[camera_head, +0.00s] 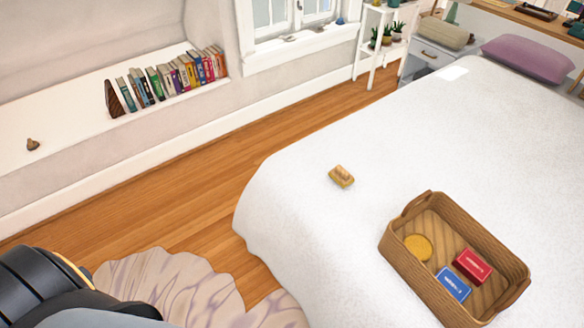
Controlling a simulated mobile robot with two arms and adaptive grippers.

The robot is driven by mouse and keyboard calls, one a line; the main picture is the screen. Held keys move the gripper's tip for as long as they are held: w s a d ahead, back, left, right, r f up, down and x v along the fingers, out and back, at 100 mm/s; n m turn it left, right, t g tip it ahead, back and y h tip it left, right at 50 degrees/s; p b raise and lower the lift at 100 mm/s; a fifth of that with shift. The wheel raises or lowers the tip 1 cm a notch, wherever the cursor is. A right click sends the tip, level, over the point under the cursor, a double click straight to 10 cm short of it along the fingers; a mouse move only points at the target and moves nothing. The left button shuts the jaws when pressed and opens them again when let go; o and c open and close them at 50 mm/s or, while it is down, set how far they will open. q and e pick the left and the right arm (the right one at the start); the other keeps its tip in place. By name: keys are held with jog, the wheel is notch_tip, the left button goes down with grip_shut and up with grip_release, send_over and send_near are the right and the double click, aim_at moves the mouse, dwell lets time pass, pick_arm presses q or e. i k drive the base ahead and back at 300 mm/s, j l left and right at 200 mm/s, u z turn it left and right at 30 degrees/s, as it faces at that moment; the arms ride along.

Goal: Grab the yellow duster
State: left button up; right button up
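A small yellow-tan block with a raised grip on top, which looks like the yellow duster (341,179), lies on the white bed (310,230) near its left edge. It lies to the left of a brown woven basket and apart from it. Nothing touches it except the bed cover. Neither of my grippers is in view. A dark part of my own body shows at the lower left corner, well away from the duster.
The basket (405,262) holds a round yellow thing (418,247), a red box (472,266) and a blue box (453,284). Wooden floor (190,205) and a patterned rug (170,285) lie left of the bed. Books (178,75) stand on a ledge. A purple pillow (527,58) lies at the far end.

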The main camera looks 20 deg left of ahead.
aim_at(341, 176)
jog(key=u, duration=0.3)
jog(key=i+j+u, duration=0.75)
jog(key=j, duration=0.2)
jog(key=i+j+u, duration=0.6)
jog(key=u, duration=0.2)
jog(key=i+z, duration=0.35)
jog(key=i+j+z, duration=0.3)
jog(key=i, duration=0.15)
jog(key=i+z, duration=0.15)
jog(key=z, duration=0.3)
jog(key=i+z, duration=0.1)
jog(key=z, duration=0.3)
jog(key=i+j+z, duration=0.1)
jog(key=z, duration=0.35)
jog(key=i+j+z, duration=0.1)
jog(key=z, duration=0.3)
jog(key=i+j+z, duration=0.15)
jog(key=z, duration=0.3)
